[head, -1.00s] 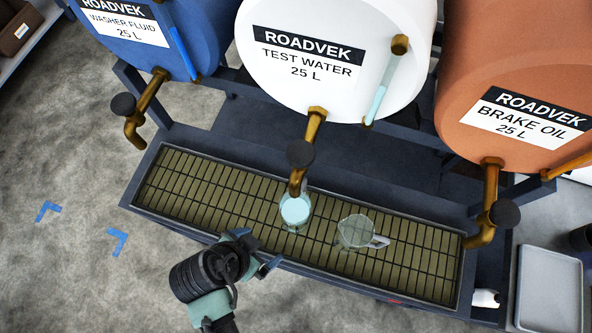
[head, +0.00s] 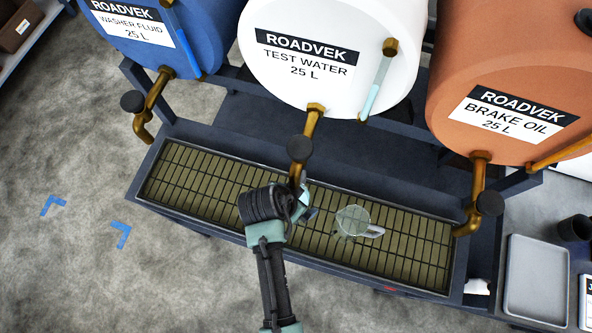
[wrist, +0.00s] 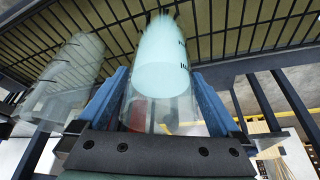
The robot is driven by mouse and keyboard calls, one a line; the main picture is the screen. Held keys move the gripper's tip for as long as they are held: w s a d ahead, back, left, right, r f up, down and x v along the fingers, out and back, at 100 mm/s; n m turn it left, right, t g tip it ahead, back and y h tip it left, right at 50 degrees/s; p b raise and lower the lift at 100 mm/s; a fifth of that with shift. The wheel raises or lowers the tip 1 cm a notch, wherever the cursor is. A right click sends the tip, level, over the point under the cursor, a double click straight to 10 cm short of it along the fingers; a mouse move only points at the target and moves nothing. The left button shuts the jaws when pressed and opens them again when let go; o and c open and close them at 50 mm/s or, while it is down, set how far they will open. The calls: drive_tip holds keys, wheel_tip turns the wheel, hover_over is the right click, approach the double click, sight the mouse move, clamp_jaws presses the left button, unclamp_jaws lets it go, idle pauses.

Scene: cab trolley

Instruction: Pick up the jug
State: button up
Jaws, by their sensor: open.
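A clear vessel holding pale blue liquid (wrist: 163,65), with dark marks on its side, stands between the blue fingers of my open gripper (wrist: 160,95) in the wrist view. In the head view my gripper (head: 303,207) is under the test water spout and hides most of this vessel. I cannot tell whether the fingers touch it. A clear, empty-looking jug with a handle (head: 352,221) stands on the grating just to the right. A clear vessel also shows at the left of the wrist view (wrist: 70,70).
The grating (head: 410,250) lies in a dark trolley frame below three drums. The brass test water tap (head: 312,125) hangs close above my gripper. The washer fluid tap (head: 146,105) and brake oil tap (head: 478,195) are at either side. A grey tray (head: 536,280) is at the lower right.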

drive_tip(key=shift+f, duration=0.25)
drive_tip(key=c, duration=1.2)
drive_tip(key=shift+w, duration=0.1)
drive_tip(key=shift+c, duration=1)
drive_tip(key=shift+r, duration=0.1)
